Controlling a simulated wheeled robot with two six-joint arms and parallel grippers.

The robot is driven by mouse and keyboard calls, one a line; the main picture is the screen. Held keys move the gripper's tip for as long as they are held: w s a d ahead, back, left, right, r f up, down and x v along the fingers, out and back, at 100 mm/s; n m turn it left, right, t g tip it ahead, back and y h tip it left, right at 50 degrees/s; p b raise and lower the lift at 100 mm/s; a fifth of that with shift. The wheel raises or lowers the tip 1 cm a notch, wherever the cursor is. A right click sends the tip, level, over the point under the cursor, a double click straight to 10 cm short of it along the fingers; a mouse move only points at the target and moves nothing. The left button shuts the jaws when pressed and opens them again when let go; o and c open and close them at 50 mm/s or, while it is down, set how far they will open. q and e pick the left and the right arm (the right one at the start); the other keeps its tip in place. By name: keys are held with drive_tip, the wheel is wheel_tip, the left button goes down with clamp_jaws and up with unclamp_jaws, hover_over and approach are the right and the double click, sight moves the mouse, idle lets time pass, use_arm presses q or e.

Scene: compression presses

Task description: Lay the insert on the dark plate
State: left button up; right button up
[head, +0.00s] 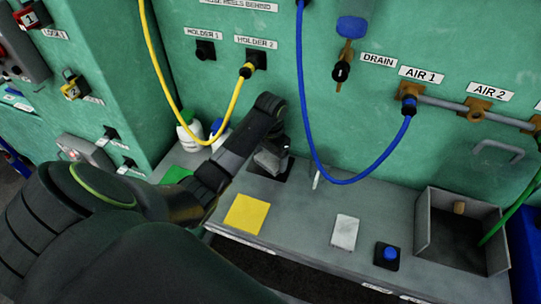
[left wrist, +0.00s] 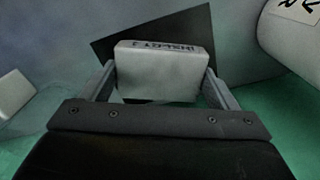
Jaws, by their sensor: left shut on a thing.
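The insert (left wrist: 165,70) is a pale grey block with dark lettering on its edge. My left gripper (left wrist: 165,85) is shut on it, one finger at each end, in the left wrist view. In the head view my left gripper (head: 268,160) is over the back of the grey bench, and the arm hides part of what it holds. The dark plate (left wrist: 196,27) is a black square behind and below the insert. It also shows partly in the head view (head: 279,178), under the gripper. I cannot tell whether the insert touches it. My right gripper is not in view.
A yellow plate (head: 245,214), a white block (head: 344,232) and a blue button (head: 389,254) sit along the bench. A green plate (head: 176,175) and white bottles (head: 189,133) are left of the gripper. An open bin (head: 432,225) stands right. Yellow and blue hoses hang nearby.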

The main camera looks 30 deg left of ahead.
sight(271, 158)
use_arm(q)
drive_tip(key=o, duration=1.3)
wheel_tip(271, 158, up, 6)
drive_tip(key=shift+f, duration=0.2)
drive_tip(key=shift+r+p, duration=0.5)
drive_tip(key=shift+p, duration=0.05)
drive_tip(key=shift+r+p, duration=0.5)
drive_tip(key=shift+r, duration=0.05)
drive_tip(key=shift+f, duration=0.1)
